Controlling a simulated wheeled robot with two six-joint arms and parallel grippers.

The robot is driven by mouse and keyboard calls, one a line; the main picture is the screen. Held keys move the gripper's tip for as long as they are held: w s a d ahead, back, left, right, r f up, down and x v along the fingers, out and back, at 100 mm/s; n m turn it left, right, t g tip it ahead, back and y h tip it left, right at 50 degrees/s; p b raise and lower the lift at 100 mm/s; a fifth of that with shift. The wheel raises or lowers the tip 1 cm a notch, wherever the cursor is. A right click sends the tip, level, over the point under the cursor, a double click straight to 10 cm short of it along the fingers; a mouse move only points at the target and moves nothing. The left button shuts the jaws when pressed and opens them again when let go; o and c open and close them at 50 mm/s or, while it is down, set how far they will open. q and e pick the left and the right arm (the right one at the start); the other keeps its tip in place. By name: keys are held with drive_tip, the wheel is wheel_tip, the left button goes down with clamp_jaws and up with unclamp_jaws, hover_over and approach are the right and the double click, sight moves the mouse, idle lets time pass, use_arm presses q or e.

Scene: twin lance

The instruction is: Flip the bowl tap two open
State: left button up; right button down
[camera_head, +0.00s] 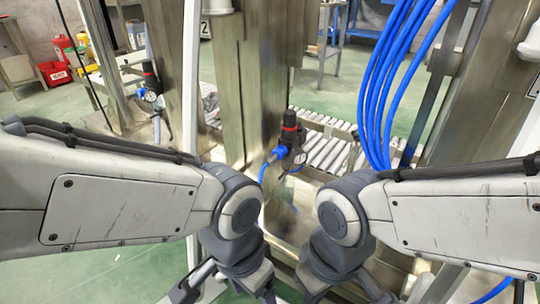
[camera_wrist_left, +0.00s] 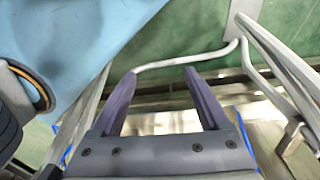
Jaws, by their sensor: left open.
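An air regulator unit with a black knob and red ring (camera_head: 290,133) is mounted on the metal column at the centre of the head view, with a gauge and blue hose. A similar unit (camera_head: 150,80) stands farther back at the left. I cannot make out a bowl tap on either, nor which is number two. My left gripper (camera_head: 226,292) is low in front of the central unit, partly cut by the bottom edge. In the wrist view its fingers (camera_wrist_left: 157,82) are apart with nothing held between them. My right gripper (camera_head: 345,293) is low at the right; its fingertips are out of frame.
A bent metal tube (camera_wrist_left: 185,58) crosses beyond my left fingers, and a straight bar (camera_wrist_left: 275,62) stands at the right. A blue surface (camera_wrist_left: 70,35) fills the upper left. Several blue hoses (camera_head: 378,90) hang at the right. A roller conveyor (camera_head: 328,146) lies behind the column.

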use_arm(q)
wheel_tip(320, 180, up, 15)
drive_tip(key=p, duration=1.1)
drive_tip(key=shift+f+p, duration=0.2)
drive_tip(key=shift+p, duration=0.1)
use_arm(e)
wheel_tip(320, 180, up, 15)
drive_tip(key=shift+f, duration=0.2)
